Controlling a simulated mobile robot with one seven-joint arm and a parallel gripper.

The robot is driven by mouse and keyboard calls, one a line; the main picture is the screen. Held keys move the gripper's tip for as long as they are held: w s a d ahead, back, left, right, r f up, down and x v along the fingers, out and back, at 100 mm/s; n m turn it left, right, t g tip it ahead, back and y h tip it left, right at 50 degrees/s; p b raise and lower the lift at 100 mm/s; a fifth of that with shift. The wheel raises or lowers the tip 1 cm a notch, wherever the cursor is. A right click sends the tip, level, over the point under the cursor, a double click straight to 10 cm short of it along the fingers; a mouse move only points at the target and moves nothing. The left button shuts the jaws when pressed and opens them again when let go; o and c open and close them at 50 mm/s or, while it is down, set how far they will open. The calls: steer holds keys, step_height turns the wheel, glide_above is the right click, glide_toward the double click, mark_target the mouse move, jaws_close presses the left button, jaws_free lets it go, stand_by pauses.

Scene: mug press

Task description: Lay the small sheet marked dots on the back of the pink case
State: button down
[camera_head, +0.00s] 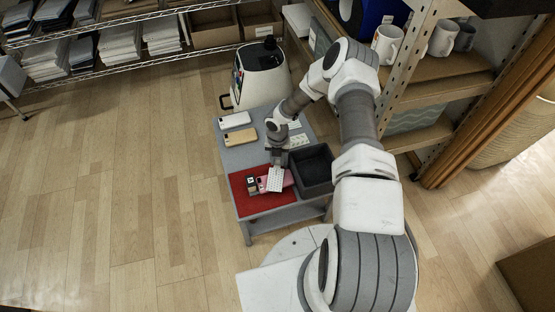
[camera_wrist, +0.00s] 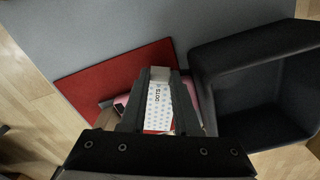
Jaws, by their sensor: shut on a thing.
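The small white sheet marked dots (camera_wrist: 158,97) is between the fingers of my gripper (camera_wrist: 160,76), its printed side facing the wrist camera. In the head view my gripper (camera_head: 277,163) is shut on the sheet (camera_head: 275,180), over the right part of the pink case (camera_head: 288,178). The pink case lies on the red mat (camera_head: 248,201); in the wrist view it shows only at the sides of the fingers (camera_wrist: 193,98). The sheet and gripper hide much of it. I cannot tell whether the sheet touches the case.
A dark open bin (camera_head: 312,184) stands right of the mat, close to my gripper. A white case (camera_head: 235,121) and a gold case (camera_head: 240,137) lie on the grey table (camera_head: 240,160) farther back. Pale sheets (camera_head: 299,140) lie behind the bin. A white machine (camera_head: 262,78) stands beyond.

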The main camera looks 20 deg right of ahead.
steer(key=shift+f, duration=0.2)
steer(key=c, duration=0.6)
jaws_free()
steer(key=shift+o, duration=0.2)
step_height(320, 180, up, 18)
steer(key=p, duration=0.4)
steer(key=shift+f+p, duration=0.25)
steer(key=shift+p, duration=0.15)
